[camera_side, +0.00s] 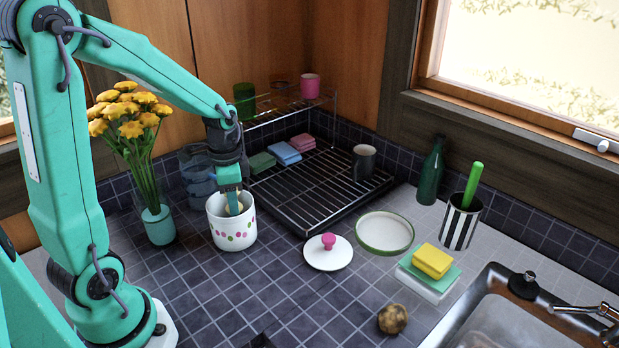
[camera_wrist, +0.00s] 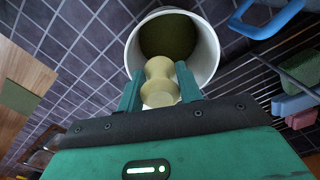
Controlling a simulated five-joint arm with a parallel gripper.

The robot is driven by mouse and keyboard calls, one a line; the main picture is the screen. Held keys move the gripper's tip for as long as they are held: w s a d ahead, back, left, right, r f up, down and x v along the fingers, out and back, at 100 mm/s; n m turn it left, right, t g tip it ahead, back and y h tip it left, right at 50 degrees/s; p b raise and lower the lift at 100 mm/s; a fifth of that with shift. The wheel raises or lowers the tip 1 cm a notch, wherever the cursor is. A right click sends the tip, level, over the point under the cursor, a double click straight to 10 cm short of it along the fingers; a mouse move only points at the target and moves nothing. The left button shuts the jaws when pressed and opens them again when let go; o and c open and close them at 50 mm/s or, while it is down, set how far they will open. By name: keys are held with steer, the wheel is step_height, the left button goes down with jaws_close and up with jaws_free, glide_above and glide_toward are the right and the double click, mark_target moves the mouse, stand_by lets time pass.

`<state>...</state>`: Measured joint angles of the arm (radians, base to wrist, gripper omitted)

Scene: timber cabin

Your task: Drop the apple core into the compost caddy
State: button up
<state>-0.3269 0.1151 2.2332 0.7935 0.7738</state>
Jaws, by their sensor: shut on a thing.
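The compost caddy (camera_side: 231,236) is a white pot with pink and green dots, standing open on the dark tiles at left of centre. A white round lid with a pink knob (camera_side: 328,254) lies on the counter to its right. My gripper (camera_side: 232,203) points down at the caddy's mouth, shut on the pale yellow apple core (camera_side: 236,209). In the wrist view the apple core (camera_wrist: 160,82) sits between my two fingers (camera_wrist: 160,90), and the caddy (camera_wrist: 208,48) shows its dark inside beyond it. The core appears at the opening; its exact depth is hard to tell.
A vase of yellow flowers (camera_side: 158,225) stands close left of the caddy, with a clear jug (camera_side: 196,172) behind. A dish rack (camera_side: 318,190) lies behind right. Front tiles are mostly clear.

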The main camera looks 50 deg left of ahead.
steer(key=shift+f, duration=0.35)
steer(key=o, duration=1.1)
steer(key=shift+c, duration=0.2)
steer(key=shift+r, duration=3.9)
